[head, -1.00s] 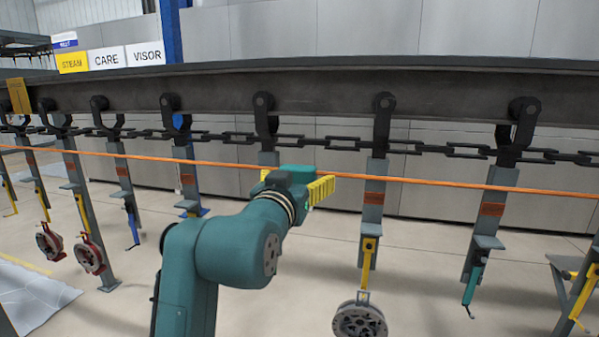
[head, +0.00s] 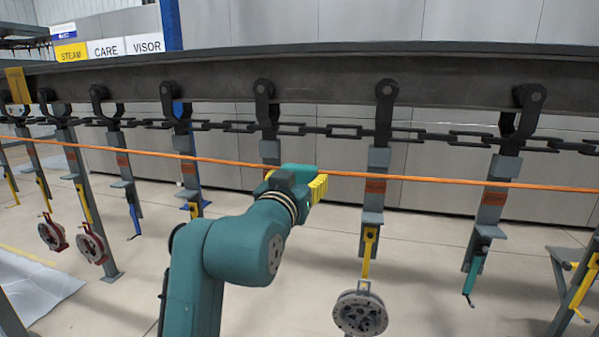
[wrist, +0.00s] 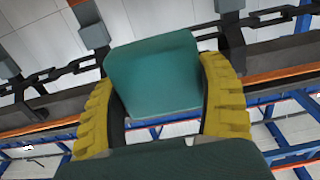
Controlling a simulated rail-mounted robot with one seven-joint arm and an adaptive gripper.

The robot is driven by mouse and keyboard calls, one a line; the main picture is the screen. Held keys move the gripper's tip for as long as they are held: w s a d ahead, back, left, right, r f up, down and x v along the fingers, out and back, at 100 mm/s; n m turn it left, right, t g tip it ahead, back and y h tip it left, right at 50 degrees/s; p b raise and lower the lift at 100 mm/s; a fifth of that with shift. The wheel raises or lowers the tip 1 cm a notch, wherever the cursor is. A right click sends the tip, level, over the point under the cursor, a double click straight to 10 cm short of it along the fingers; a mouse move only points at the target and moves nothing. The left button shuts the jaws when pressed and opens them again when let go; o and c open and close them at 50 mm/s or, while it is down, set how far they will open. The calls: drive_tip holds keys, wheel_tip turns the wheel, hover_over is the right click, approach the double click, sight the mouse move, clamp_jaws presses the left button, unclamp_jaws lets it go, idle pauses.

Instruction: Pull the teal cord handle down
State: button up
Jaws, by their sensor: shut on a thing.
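The teal cord handle (wrist: 155,75) is a rounded block between the yellow fingers of my gripper (wrist: 165,110) in the wrist view. My gripper (head: 318,188) is shut on it. In the head view the handle (head: 302,170) shows only partly, behind my dark wrist part and above the ribbed yellow fingers. The orange cord (head: 430,179) runs across the picture and meets the handle at my gripper. The cord dips slightly there.
A dark overhead rail (head: 330,85) carries hooks and a chain (head: 345,131) behind the cord. Grey hangers (head: 373,190) with small tools hang from it. A round flanged part (head: 360,313) hangs low right of my arm. Pale floor lies below.

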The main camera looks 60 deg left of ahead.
wheel_tip(320, 180, down, 3)
drive_tip(key=shift+r+b, duration=0.15)
drive_tip(key=shift+b, duration=0.15)
drive_tip(key=o, duration=1.2)
drive_tip(key=shift+o, duration=0.2)
drive_tip(key=v, duration=1.2)
